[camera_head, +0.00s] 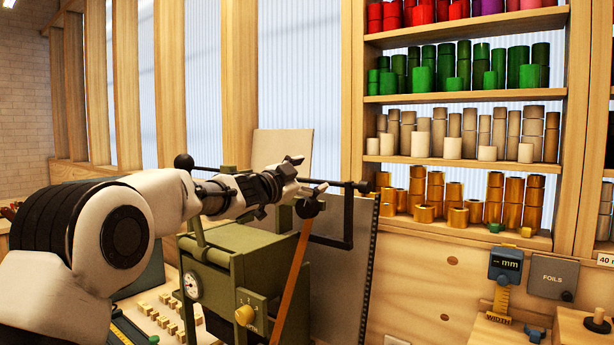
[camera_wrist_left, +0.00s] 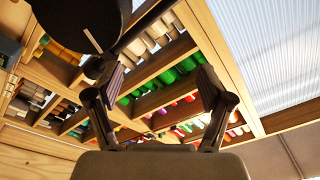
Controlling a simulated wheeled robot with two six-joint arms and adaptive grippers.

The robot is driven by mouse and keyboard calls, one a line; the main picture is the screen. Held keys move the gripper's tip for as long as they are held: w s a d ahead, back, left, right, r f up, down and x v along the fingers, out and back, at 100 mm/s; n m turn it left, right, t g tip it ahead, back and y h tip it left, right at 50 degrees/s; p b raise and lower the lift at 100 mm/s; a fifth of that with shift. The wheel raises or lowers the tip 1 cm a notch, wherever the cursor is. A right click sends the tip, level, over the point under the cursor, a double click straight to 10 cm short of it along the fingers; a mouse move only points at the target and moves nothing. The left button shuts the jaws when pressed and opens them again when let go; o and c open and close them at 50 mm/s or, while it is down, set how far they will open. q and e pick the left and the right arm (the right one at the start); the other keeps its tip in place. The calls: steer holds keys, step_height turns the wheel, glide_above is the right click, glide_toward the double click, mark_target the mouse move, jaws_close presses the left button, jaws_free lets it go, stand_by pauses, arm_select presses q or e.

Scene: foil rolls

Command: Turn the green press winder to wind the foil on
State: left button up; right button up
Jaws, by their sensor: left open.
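A copper-coloured strip (camera_head: 292,280) slants down from the hub. My left gripper (camera_head: 308,174) is open just above and beside the hub; I cannot tell whether it touches. In the left wrist view the open fingers (camera_wrist_left: 161,82) have nothing between them. A large dark round part (camera_wrist_left: 85,30) is close by, upper left.
Shelves (camera_head: 459,98) of coloured foil rolls stand behind at the right. A grey panel (camera_head: 340,265) stands right behind the press. A width gauge (camera_head: 505,265) and a foils box (camera_head: 552,277) are at the right. Small wooden blocks (camera_head: 160,310) lie left of the press.

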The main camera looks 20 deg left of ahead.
mark_target(304, 207)
arm_select(q)
steer(key=s+f+n+y+p, duration=0.1)
steer(key=f+n+p, duration=0.1)
steer(key=n+p, duration=0.2)
steer(key=s+a+f+n+y+p, duration=0.1)
steer(key=s+f+n+p, duration=0.1)
steer(key=n, duration=0.6)
steer(key=s+a+f+n+p, duration=0.1)
steer(key=s+f+n+p, duration=0.1)
steer(key=n+p, duration=0.3)
steer(key=shift+f+n+y+p, duration=0.4)
steer(key=shift+f+n, duration=0.3)
steer(key=shift+f, duration=0.2)
steer(key=p+x, duration=0.1)
steer(key=x, duration=0.1)
steer(key=p+x, duration=0.1)
steer(key=x, duration=0.1)
steer(key=shift+d+r, duration=0.1)
steer(key=shift+r, duration=0.15)
steer(key=shift+w+d, duration=0.1)
steer(key=shift+w, duration=0.2)
steer(key=shift+w+f, duration=0.3)
steer(key=shift+w, duration=0.1)
steer(key=shift+s, duration=0.15)
steer(key=c, duration=1.2)
arm_select(e)
step_height(304, 207, up, 16)
steer(key=shift+w+r, duration=0.2)
steer(key=shift+r, duration=0.05)
